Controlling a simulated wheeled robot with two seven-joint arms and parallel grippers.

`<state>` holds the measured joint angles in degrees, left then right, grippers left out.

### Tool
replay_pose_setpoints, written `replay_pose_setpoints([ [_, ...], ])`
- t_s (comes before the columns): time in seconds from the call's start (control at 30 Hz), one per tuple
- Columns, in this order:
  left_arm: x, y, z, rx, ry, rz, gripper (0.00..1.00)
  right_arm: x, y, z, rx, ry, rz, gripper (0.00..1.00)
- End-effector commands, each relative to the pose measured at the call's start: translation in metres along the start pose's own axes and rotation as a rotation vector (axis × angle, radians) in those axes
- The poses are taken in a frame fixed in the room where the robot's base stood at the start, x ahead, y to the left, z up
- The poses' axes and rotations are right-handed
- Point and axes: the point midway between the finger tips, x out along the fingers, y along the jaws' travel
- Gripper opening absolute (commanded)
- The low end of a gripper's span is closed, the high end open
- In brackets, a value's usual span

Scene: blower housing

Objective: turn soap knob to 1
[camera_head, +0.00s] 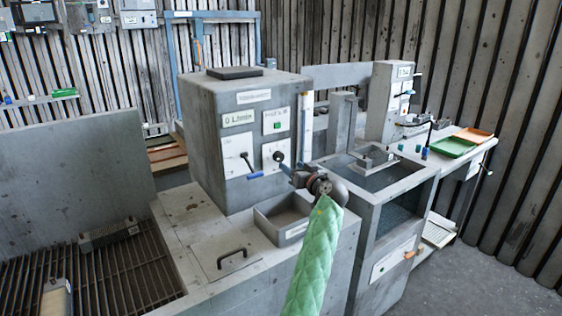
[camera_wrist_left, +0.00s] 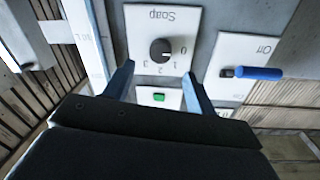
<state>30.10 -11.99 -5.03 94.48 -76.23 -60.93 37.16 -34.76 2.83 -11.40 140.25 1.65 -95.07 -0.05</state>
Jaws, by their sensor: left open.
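The soap knob (camera_wrist_left: 161,51) is a round black dial on a white plate (camera_wrist_left: 190,22) marked "Soap", with 0, 1, 2 and 3 around it. The plate looks upside down in the left wrist view. A small pale mark on the knob seems to face the 0 side, but I cannot tell exactly. In the head view the knob (camera_head: 279,156) is on the front of the grey cabinet. My left gripper (camera_wrist_left: 158,70) is open, its two blue fingers pointing towards the knob, apparently short of it. In the head view my gripper (camera_head: 290,170) is just below right of the knob. My right gripper is not in view.
A lever with a blue handle (camera_wrist_left: 258,74) on the "Off" plate is beside the soap plate. A green button (camera_wrist_left: 158,97) is on another plate. A grey tray (camera_head: 262,225) is below the cabinet front. A sink (camera_head: 375,180) stands to the right.

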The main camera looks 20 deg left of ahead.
Motion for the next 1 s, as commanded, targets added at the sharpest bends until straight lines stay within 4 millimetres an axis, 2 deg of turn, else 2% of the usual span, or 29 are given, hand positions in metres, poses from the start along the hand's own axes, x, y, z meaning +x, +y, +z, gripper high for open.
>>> replay_pose_setpoints([
  [0.13, 0.022, -0.002, -0.005, 0.001, 0.002, -0.002, 0.56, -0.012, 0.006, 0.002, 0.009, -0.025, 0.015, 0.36],
  [0.27, 0.044, -0.002, -0.004, 0.002, -0.001, -0.002, 0.56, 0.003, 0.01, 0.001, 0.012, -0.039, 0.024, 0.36],
  [0.4, 0.056, -0.001, -0.003, 0.001, 0.001, -0.001, 0.56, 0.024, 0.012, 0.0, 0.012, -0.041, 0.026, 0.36],
  [0.63, 0.067, -0.001, -0.002, 0.0, 0.0, 0.0, 0.56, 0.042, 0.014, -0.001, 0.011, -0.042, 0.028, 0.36],
  [0.93, 0.069, -0.001, -0.001, 0.0, 0.0, -0.001, 0.56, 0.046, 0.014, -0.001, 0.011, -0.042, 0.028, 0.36],
  [0.97, 0.069, -0.001, -0.001, 0.0, 0.0, -0.001, 0.54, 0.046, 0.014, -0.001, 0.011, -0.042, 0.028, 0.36],
  [1.0, 0.069, -0.001, -0.001, 0.0, 0.0, -0.001, 0.47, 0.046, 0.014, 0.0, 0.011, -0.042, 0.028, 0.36],
])
